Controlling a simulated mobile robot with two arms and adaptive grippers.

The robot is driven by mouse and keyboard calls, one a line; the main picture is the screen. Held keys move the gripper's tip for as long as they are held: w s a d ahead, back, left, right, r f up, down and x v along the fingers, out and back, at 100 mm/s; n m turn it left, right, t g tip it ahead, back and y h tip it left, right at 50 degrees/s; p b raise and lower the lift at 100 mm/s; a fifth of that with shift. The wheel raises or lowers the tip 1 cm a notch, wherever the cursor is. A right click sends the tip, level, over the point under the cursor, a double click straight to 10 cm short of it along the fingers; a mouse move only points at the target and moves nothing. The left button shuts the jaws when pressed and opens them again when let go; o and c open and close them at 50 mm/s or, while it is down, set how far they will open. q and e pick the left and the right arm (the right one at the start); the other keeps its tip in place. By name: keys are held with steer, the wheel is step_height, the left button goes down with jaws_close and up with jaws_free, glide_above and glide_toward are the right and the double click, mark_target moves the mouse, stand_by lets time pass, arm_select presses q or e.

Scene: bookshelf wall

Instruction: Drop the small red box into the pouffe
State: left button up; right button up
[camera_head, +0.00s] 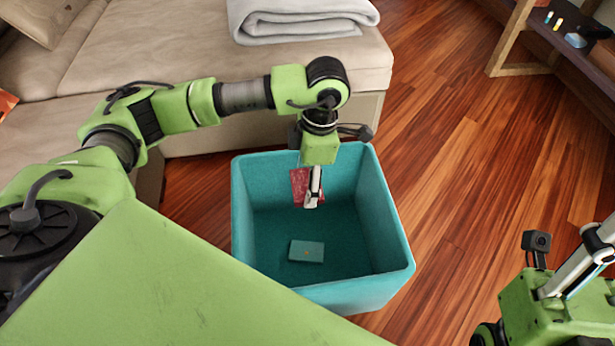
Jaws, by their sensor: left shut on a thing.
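The pouffe (392,215) is an open-topped teal box on the wooden floor, in the middle of the view. The small red box (299,182) is held over the pouffe's opening, towards its back wall. My left gripper (313,196) points down and is shut on the red box, partly covering its right side. I cannot tell exactly how far the red box is above the pouffe's floor. My right arm shows at the lower right, but its fingertips are out of view.
A small teal box (306,251) lies on the pouffe's floor. A beige sofa (200,50) with a folded grey blanket (300,18) stands behind the pouffe. A wooden shelf (520,45) with small items is at the upper right. The wooden floor (450,150) to the right is clear.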

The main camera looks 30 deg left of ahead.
arm_select(q)
step_height(320, 180, down, 4)
steer(key=b, duration=0.2)
steer(key=shift+f+b, duration=0.25)
steer(key=shift+b, duration=0.1)
steer(key=o, duration=1.2)
steer(key=r, duration=0.8)
steer(key=w+d+r, duration=0.1)
steer(key=r, duration=0.3)
steer(key=shift+d+f, duration=0.1)
